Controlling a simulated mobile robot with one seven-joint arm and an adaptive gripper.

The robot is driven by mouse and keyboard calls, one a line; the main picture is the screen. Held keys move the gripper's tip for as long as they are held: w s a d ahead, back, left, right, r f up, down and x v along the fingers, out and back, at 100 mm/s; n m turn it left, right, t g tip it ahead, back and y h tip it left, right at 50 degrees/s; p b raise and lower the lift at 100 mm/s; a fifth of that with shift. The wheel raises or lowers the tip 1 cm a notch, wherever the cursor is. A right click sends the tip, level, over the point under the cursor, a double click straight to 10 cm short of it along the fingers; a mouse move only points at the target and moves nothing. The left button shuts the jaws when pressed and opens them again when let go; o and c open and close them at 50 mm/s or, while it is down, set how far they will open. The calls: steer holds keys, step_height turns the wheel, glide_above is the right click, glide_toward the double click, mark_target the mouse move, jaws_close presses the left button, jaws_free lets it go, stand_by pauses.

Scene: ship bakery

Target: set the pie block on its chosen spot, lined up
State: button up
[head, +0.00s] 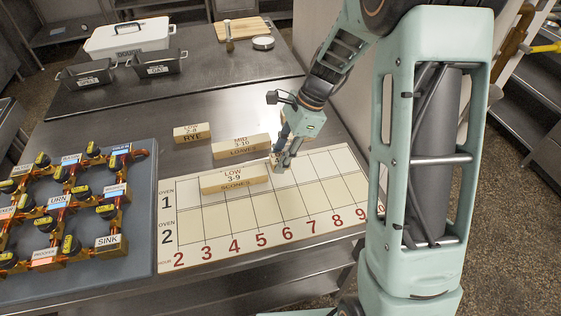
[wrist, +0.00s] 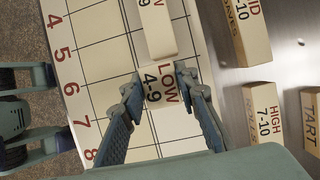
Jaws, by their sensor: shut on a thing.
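My gripper (head: 281,163) is over the far edge of the white oven chart (head: 195,228), just right of the scones block's end. In the wrist view my gripper (wrist: 153,88) is shut on a block marked LOW 4-9 (wrist: 160,97), apparently the pie block; its name is not readable. In the head view my fingers mostly hide it. The block is above or on the oven 1 row; I cannot tell if it touches the chart. The scones block (head: 234,178), marked LOW 3-9, lies in the oven 1 row, close to the held block's end.
Behind the chart stand the rye block (head: 192,133) and the loaves block (head: 241,147). A block marked HIGH 7-10 (wrist: 262,122) and a tart block (wrist: 311,118) lie beyond the chart. A grey valve board (head: 140,165) stands left. The oven 2 row is clear.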

steer(key=shift+w+d+f, duration=0.1)
steer(key=shift+w+f, duration=0.35)
steer(key=shift+f, duration=0.15)
steer(key=shift+w+f, duration=0.15)
steer(key=shift+f, duration=1.45)
steer(key=shift+f, duration=0.15)
steer(key=o, duration=1.1)
